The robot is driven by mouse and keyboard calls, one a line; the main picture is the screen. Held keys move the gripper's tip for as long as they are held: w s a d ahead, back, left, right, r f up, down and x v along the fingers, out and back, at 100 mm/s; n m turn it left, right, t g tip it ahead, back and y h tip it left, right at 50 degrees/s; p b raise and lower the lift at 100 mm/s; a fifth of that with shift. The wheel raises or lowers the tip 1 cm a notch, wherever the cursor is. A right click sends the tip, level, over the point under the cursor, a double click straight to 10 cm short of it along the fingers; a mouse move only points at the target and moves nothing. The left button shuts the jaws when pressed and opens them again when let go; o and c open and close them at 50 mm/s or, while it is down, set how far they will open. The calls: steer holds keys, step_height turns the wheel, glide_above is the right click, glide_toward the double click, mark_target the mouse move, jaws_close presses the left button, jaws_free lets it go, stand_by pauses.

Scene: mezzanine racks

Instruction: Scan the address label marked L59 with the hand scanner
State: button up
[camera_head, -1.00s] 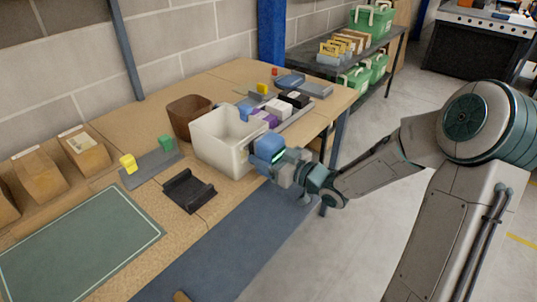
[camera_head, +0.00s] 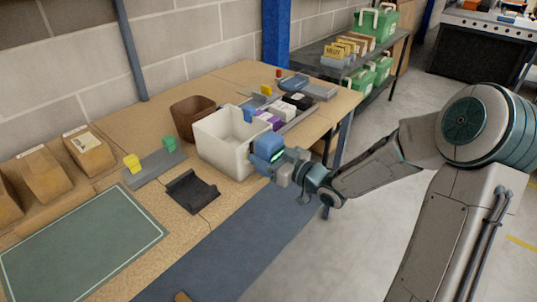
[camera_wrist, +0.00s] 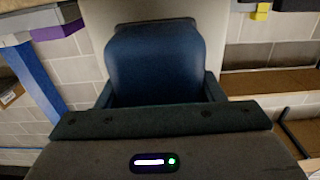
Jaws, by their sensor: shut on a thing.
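My gripper (camera_head: 278,158) is shut on a blue block-shaped thing, likely the hand scanner (camera_head: 266,147). It is held beside the right front corner of the white bin; I cannot tell whether they touch. In the wrist view the blue scanner (camera_wrist: 155,62) sits between the dark fingers, its front end hidden. No lettering there is readable, and I cannot pick out the label L59.
On the bench are a white bin (camera_head: 222,155), a brown bin (camera_head: 187,125), a black cradle (camera_head: 191,192), a grey strip with yellow and green blocks (camera_head: 152,172), and a green mat (camera_head: 75,250). Small boxes (camera_head: 292,103) lie behind the bin. A rack with green crates (camera_head: 373,27) stands beyond.

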steer(key=p+v, duration=0.2)
steer(key=v, duration=0.5)
stand_by(0.5)
steer(key=shift+w, duration=0.15)
stand_by(0.6)
